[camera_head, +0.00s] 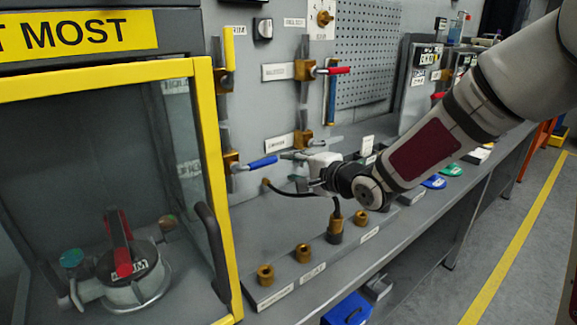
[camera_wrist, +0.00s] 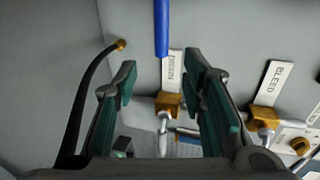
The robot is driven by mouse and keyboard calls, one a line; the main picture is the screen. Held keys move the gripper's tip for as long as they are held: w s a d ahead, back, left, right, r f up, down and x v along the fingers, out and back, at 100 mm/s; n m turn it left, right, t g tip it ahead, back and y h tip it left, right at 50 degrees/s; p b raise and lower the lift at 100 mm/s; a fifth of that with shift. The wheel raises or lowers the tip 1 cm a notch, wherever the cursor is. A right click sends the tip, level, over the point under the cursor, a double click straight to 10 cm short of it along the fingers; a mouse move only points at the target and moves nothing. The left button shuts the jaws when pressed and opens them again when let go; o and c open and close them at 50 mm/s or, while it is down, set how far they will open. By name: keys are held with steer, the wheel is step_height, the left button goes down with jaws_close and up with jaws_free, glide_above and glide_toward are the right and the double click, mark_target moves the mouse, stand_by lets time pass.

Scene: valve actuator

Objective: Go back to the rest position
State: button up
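My gripper (camera_wrist: 160,95) is open, with its two green-padded fingers spread apart in the wrist view. Nothing is held between them. The blue valve handle (camera_wrist: 161,28) stands ahead of the fingertips, and its brass valve (camera_wrist: 168,104) shows between the fingers. In the head view my arm reaches in from the right, and my gripper (camera_head: 292,170) is beside the blue handle (camera_head: 262,162), close to the panel. I cannot tell from these views whether it touches the handle.
A red-handled valve (camera_head: 334,71) and a yellow handle (camera_head: 229,48) are on the panel. A yellow-framed case (camera_head: 212,170) stands at the left. Brass fittings (camera_head: 303,253) and a black hose (camera_wrist: 88,92) are near my arm. The floor at right (camera_head: 520,215) is open.

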stand_by(0.3)
steer(key=s+d+r+n+g+h+p, duration=0.1)
steer(key=s+d+r+n+g+h, duration=0.15)
steer(key=s+d+h, duration=0.5)
steer(key=s+d+r+n+g+h+p, duration=0.1)
steer(key=s+d+r+n+h+p, duration=0.25)
steer(key=s, duration=0.65)
steer(key=s+d+n+g+y, duration=0.1)
steer(key=s+n+g, duration=0.1)
steer(key=s, duration=1)
steer(key=s+d+r+n+g+y, duration=0.1)
steer(key=s+n+g, duration=0.2)
steer(key=s, duration=0.9)
steer(key=shift+d+n+y, duration=0.3)
steer(key=shift+d+y, duration=0.05)
steer(key=shift+y, duration=0.05)
